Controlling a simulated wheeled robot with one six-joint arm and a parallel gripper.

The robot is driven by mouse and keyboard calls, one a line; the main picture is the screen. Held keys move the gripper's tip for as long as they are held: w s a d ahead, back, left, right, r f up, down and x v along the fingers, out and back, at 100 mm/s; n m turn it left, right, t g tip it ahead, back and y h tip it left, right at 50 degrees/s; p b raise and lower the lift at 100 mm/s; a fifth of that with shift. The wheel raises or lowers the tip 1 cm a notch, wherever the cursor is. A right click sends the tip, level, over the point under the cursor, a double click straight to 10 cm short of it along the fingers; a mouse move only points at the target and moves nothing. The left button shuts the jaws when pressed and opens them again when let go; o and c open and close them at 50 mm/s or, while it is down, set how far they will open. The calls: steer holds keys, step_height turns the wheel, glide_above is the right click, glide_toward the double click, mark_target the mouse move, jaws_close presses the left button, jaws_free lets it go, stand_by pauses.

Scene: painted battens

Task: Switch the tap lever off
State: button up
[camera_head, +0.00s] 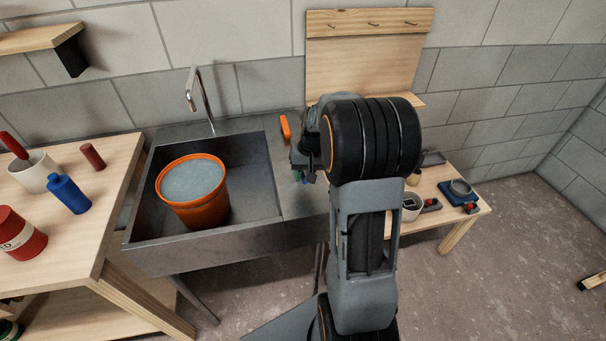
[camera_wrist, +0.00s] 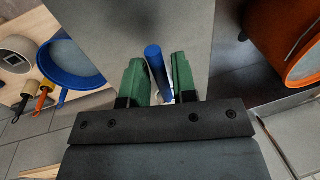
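The tap (camera_head: 205,100) is a slim metal spout at the back of the sink. An orange lever-like piece (camera_head: 285,127) stands on the sink's deck right of the tap. My gripper (camera_head: 304,178) is over the deck, in front of and right of that piece, apart from it and mostly behind my arm. In the wrist view, my gripper's green fingers (camera_wrist: 157,80) are on either side of a blue cylinder (camera_wrist: 154,58), close against it; it looks held. Its lower end is hidden. No water stream shows under the spout.
An orange bucket (camera_head: 198,212) full of water stands in the sink (camera_head: 262,180), also in the wrist view (camera_wrist: 272,35). The left bench (camera_head: 110,165) holds a white cup (camera_head: 35,172), blue bottle (camera_head: 68,194) and red can (camera_head: 18,238). A low table (camera_head: 450,222) with small items is at right.

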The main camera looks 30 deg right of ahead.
steer(key=shift+o, duration=1.2)
step_height(320, 180, up, 14)
steer(key=d, duration=0.2)
steer(key=shift+s+d+f, duration=0.25)
steer(key=shift+s, duration=0.2)
steer(key=s+a+f+n+t+h, duration=0.1)
steer(key=s+a+f, duration=0.1)
steer(key=s+a, duration=0.5)
steer(key=s+a+f+n+t+h, duration=0.1)
steer(key=s+a+f+n+t, duration=0.1)
steer(key=s+a, duration=0.5)
steer(key=shift+s+a+f+n, duration=0.25)
steer(key=shift+a+f+n, duration=0.1)
steer(key=shift+a, duration=0.25)
